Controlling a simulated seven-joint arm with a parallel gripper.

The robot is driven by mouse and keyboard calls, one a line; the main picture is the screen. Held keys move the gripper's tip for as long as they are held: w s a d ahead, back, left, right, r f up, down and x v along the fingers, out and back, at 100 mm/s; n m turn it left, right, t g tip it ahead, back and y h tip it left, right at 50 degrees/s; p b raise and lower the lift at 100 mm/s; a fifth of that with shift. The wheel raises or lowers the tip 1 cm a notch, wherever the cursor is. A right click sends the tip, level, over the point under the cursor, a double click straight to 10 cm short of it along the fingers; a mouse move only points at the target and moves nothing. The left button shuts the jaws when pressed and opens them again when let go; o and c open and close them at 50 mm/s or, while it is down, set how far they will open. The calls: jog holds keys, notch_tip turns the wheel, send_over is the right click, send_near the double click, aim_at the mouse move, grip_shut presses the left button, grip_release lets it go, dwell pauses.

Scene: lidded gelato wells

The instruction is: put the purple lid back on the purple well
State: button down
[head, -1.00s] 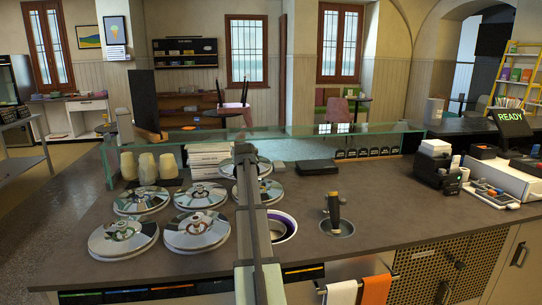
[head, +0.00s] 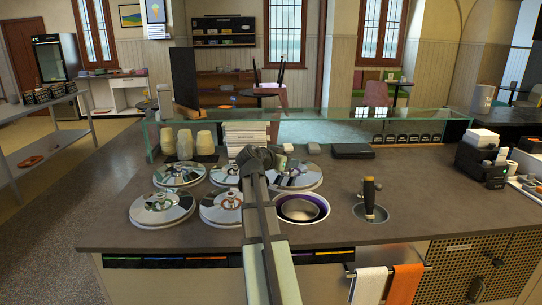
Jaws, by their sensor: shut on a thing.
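The purple well (head: 302,208) is open in the counter, right of my arm. Its purple rim and pale inside show. My gripper (head: 257,158) is at the far end of my arm, above the back of the lidded wells and left of and beyond the purple well. It is shut on the purple lid. The fingers and the held lid are largely hidden behind my own arm and hand, so the lid's tilt cannot be told.
Several mirror-like lids sit left of and behind the purple well, among them a front left lid (head: 162,209) and a back right lid (head: 293,180). A scoop well (head: 371,213) is to the right. A glass guard (head: 400,124) runs along the back.

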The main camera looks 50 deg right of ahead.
aim_at(297, 175)
jog(key=s+m+g, duration=0.2)
jog(key=s+r+m+g, duration=0.1)
jog(key=s+g, duration=0.1)
jog(key=shift+s+a+m+y, duration=0.1)
jog(key=shift+a+m+y, duration=0.2)
jog(key=shift+a, duration=0.05)
jog(key=shift+s+a+f+m+g, duration=0.25)
jog(key=shift+s+m+g, duration=0.2)
jog(key=shift+m+g, duration=0.35)
jog(key=shift+f, duration=3.85)
jog(key=shift+f+n, duration=0.3)
jog(key=shift+f, duration=0.5)
jog(key=shift+r, duration=0.7)
jog(key=shift+f, duration=0.35)
dwell(0.8)
